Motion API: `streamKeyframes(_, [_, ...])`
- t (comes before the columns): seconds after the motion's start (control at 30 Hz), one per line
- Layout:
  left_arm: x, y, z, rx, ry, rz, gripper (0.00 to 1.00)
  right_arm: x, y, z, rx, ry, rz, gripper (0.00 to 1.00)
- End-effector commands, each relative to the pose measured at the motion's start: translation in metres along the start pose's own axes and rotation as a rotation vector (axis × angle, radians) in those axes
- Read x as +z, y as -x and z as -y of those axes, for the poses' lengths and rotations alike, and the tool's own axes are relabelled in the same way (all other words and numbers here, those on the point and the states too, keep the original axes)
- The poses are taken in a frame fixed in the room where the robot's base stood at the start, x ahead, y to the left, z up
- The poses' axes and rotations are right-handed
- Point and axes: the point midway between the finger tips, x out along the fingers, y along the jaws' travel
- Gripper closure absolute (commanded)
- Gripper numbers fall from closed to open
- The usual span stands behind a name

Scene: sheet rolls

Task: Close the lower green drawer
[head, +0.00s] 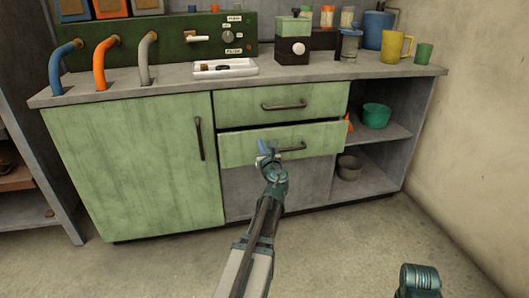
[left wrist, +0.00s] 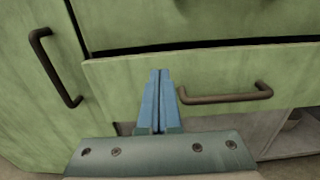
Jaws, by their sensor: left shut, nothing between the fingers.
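The lower green drawer (head: 315,140) stands slightly out from the cabinet, with a dark gap along its top edge. In the left wrist view its front (left wrist: 215,75) fills the middle, with a dark bar handle (left wrist: 225,95) to the right of my fingers. My left gripper (head: 264,148) is shut and empty, in front of the drawer's face, left of the handle. In the left wrist view its blue fingertips (left wrist: 157,78) overlap the drawer front; I cannot tell whether they touch it. My right gripper is not in view; only a teal part of my right arm shows at the bottom right.
The upper green drawer (head: 240,104) is closed above. A green cabinet door (head: 130,170) with a vertical handle is on the left. Open shelves on the right hold a green bowl (head: 376,115) and a grey pot (head: 348,167). The floor in front is clear.

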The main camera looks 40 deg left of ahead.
Motion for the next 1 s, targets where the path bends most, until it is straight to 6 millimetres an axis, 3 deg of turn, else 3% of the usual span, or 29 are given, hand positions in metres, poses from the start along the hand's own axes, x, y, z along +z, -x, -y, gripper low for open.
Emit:
streamKeyframes(0.1, [0.0, -0.027, 0.002, 0.001, 0.0, 0.0, 1.0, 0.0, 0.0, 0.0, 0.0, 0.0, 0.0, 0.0])
streamKeyframes(0.3, [0.0, -0.052, 0.001, 0.0, 0.001, 0.0, 1.0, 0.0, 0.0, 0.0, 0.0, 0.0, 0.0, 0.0])
streamKeyframes(0.5, [0.0, -0.063, 0.0, -0.001, 0.001, 0.0, 1.0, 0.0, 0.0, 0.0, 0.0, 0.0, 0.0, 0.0])
streamKeyframes(0.9, [0.0, -0.064, 0.0, -0.001, 0.001, 0.0, 1.0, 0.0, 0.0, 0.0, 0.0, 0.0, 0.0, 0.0])
streamKeyframes(1.0, [0.0, -0.073, 0.001, 0.0, 0.001, 0.0, 1.0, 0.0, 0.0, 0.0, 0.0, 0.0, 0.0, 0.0])
